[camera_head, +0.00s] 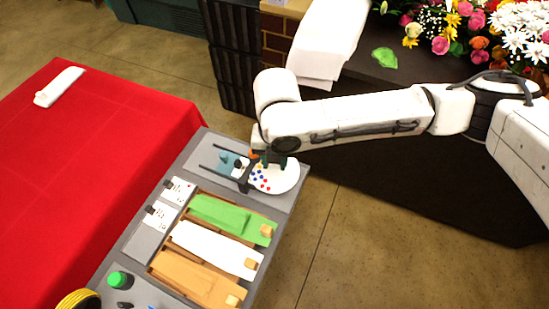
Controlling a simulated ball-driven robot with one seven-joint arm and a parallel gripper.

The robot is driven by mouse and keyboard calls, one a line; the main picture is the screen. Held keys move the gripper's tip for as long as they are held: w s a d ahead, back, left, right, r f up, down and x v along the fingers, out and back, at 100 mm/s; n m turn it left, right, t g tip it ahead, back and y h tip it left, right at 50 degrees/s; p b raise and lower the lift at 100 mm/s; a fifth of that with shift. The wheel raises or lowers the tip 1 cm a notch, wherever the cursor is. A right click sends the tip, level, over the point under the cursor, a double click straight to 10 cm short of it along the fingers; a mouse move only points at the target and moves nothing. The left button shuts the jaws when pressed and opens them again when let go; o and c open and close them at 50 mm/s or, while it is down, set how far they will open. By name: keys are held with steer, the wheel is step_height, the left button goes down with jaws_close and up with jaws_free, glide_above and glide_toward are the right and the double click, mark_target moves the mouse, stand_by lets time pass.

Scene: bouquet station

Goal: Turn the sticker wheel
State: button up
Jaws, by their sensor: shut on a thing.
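The exact contact is too small to see, and my arm hides part of the far edge.
Green (220,213), white (215,248) and orange (195,280) strips lie in wooden holders nearer on the station. A green-capped jar (118,280) stands at the near end. A red table (100,150) is at left. Flowers (450,25) fill a dark counter behind my arm.

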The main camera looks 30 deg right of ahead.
steer(key=o, duration=1.1)
steer(key=shift+c, duration=0.2)
